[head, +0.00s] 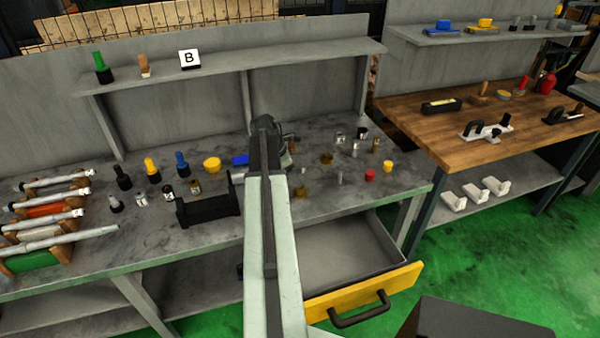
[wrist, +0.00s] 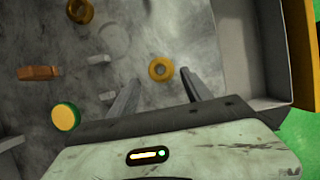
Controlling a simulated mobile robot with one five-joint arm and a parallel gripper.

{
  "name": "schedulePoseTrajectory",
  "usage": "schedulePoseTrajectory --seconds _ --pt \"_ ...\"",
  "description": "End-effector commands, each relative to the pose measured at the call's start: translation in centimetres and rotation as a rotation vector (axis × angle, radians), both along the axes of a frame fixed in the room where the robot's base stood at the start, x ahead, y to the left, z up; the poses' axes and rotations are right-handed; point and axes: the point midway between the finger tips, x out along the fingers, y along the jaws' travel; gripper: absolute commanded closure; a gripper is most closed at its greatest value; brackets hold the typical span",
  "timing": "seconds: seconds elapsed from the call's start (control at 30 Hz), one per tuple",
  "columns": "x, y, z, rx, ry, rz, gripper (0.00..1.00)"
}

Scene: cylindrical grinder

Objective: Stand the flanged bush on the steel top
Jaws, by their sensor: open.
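A brass ring-shaped piece with a dark central hole, which looks like the flanged bush (wrist: 161,69), shows in the wrist view. Its hole faces the camera. My gripper (wrist: 160,78) is open, with one finger on each side of the bush in the picture. I cannot tell the height gap between fingertips and bush, and nothing is seen held. The grey steel top (head: 340,204) is the worn bench surface under these parts; it also fills much of the wrist view (wrist: 120,15). In the head view my arm hides part of the bench.
A second brass piece (wrist: 80,11), an orange-brown block (wrist: 38,73) and a yellow-green cap (wrist: 65,116) lie nearby. An open drawer (head: 362,291) with a yellow front juts out below the bench. A black holder (head: 207,208) stands left of my arm. Red (head: 370,175) and yellow (head: 387,166) pieces stand right.

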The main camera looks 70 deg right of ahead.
Motion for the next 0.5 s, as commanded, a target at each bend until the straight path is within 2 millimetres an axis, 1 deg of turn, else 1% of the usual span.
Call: schedulePoseTrajectory --seconds 0.03,0.1,0.17,0.27,0.5 --pt "0.4 0.3 2.4 0.0 0.0 0.001 0.43" --pt "0.8 0.7 3.6 0.0 0.0 0.0 0.43" --pt "1.1 0.9 4.3 0.0 0.0 0.0 0.43" --pt "1.4 1.2 4.8 0.0 0.0 0.0 0.43" --pt "1.4 1.2 4.6 0.0 0.0 -0.001 0.43"
